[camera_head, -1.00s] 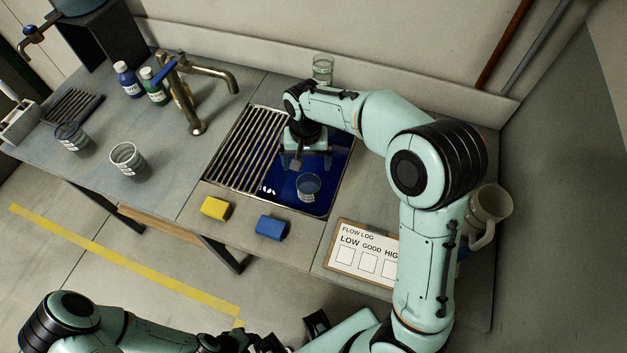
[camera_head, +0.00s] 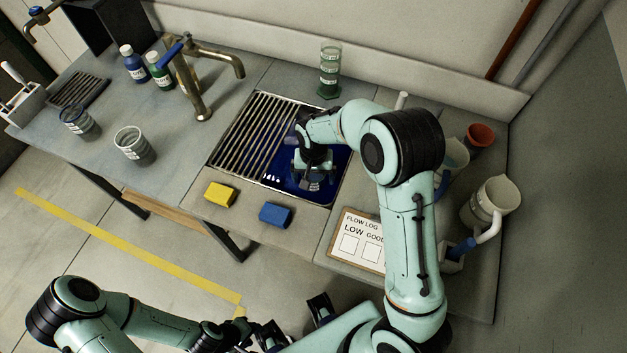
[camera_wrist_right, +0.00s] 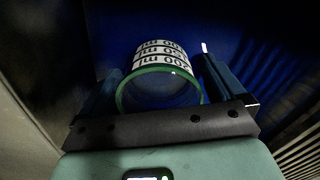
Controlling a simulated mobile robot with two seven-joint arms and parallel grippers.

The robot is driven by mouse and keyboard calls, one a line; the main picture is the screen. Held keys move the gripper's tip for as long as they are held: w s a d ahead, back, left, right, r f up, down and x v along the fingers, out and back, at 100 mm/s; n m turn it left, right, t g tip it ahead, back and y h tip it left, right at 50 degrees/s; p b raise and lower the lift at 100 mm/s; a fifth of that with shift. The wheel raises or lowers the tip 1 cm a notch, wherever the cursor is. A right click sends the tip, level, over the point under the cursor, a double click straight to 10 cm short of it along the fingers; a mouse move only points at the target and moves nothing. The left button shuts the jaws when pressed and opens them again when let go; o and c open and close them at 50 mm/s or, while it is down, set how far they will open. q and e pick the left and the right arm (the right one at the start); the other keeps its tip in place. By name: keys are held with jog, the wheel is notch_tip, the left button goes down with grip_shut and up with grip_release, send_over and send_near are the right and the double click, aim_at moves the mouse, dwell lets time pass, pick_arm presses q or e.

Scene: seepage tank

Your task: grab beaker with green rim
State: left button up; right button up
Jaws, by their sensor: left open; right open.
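The beaker with the green rim (camera_wrist_right: 160,82) is clear, with "200 ml" printed in black on white bands. In the right wrist view its rim faces the camera between the two fingers of my right gripper (camera_wrist_right: 170,90). The gripper is open, one finger on each side; I cannot tell whether either touches. In the head view my right gripper (camera_head: 315,172) is low over the blue basin (camera_head: 325,197) and hides most of the beaker. My left gripper (camera_head: 268,336) is open, low in the picture and away from the bench.
A slatted metal rack (camera_head: 252,140) adjoins the basin. Yellow (camera_head: 220,195) and blue (camera_head: 275,215) blocks lie at the front edge. A tall green-based cylinder (camera_head: 330,70) stands behind. Two more beakers (camera_head: 80,124) (camera_head: 134,146), a brass tap (camera_head: 200,90) and a jug (camera_head: 488,202) stand on the bench.

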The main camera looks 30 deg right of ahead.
jog(key=shift+f, duration=0.25)
jog(key=c, duration=1.2)
jog(key=shift+r, duration=0.2)
